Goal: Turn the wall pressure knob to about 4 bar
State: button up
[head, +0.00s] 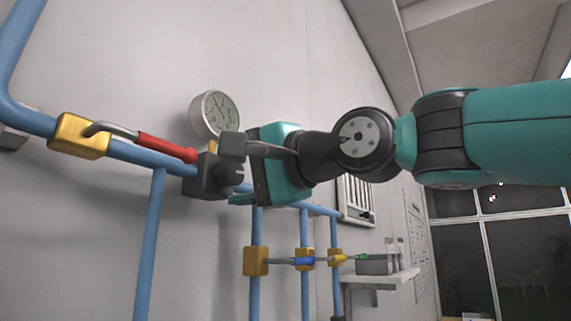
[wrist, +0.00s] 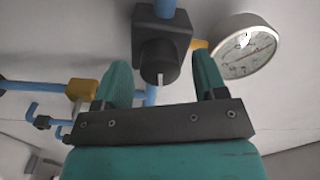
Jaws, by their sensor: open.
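The dark pressure knob (head: 231,172) sits on a black regulator block (head: 204,176) on the blue wall pipe. In the wrist view the knob (wrist: 159,62) has a white mark at its lower edge. My gripper (head: 232,172) is open in front of the knob. In the wrist view its two teal fingers (wrist: 160,80) stand on either side of the knob, with visible gaps. The round white gauge (head: 214,114) is above the block and shows at upper right in the wrist view (wrist: 243,45). Its reading is too small to tell.
A yellow valve (head: 80,136) with a red lever (head: 166,147) lies left of the block. Lower pipes carry yellow valves with a blue lever (head: 304,261) and a yellow one. A shelf (head: 375,278) holds a grey box at lower right. Room below the arm is open.

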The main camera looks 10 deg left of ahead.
jog(key=shift+d, duration=0.1)
jog(key=shift+s+d+f+b, duration=0.1)
jog(key=shift+s+d+b, duration=0.05)
jog(key=shift+d+b, duration=0.2)
jog(key=b+v, duration=0.6)
jog(key=v, duration=1)
jog(key=shift+d, duration=0.2)
jog(key=shift+s, duration=0.15)
